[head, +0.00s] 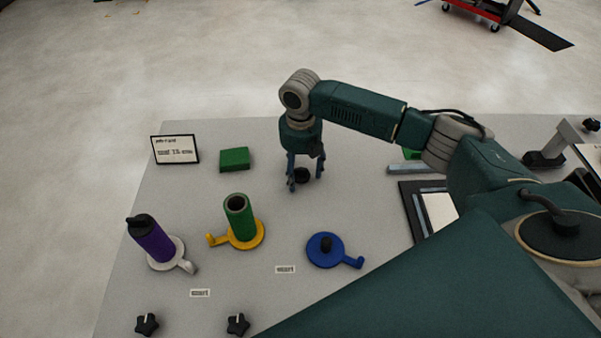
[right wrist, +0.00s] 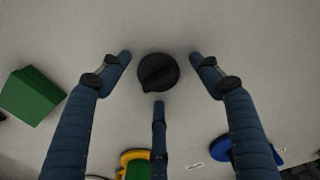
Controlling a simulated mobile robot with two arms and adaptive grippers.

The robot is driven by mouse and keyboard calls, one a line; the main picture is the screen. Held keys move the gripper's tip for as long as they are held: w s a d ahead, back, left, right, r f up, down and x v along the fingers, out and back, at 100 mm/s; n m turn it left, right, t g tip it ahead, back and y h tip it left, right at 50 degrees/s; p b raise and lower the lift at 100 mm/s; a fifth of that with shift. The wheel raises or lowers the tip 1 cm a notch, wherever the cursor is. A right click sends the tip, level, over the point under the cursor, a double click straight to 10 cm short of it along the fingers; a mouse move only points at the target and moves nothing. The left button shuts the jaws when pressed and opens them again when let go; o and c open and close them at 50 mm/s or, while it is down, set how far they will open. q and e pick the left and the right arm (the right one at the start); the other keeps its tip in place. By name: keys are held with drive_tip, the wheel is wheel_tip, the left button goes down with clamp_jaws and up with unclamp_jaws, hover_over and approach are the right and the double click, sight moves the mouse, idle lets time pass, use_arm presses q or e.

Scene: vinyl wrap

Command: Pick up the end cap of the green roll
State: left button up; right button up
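The green roll (head: 239,218) stands upright on a yellow holder (head: 248,238), and its open top shows no cap. A black round end cap (head: 302,174) lies on the table behind and right of the roll. It also shows in the right wrist view as a dark disc with a raised grip bar (right wrist: 157,72). My right gripper (head: 305,183) points down over this cap. Its three fingers are spread around the cap, with gaps visible in the wrist view, so it is open and empty. My left gripper is not in view.
A purple roll (head: 153,240) with a black cap stands on a white holder at left. A blue holder (head: 324,250) sits at front right. A green block (head: 234,159) and a sign (head: 175,150) stand at the back. Two black knobs (head: 147,324) (head: 237,324) lie in front.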

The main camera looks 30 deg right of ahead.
drive_tip(key=c, duration=0.8)
drive_tip(key=shift+r, duration=0.15)
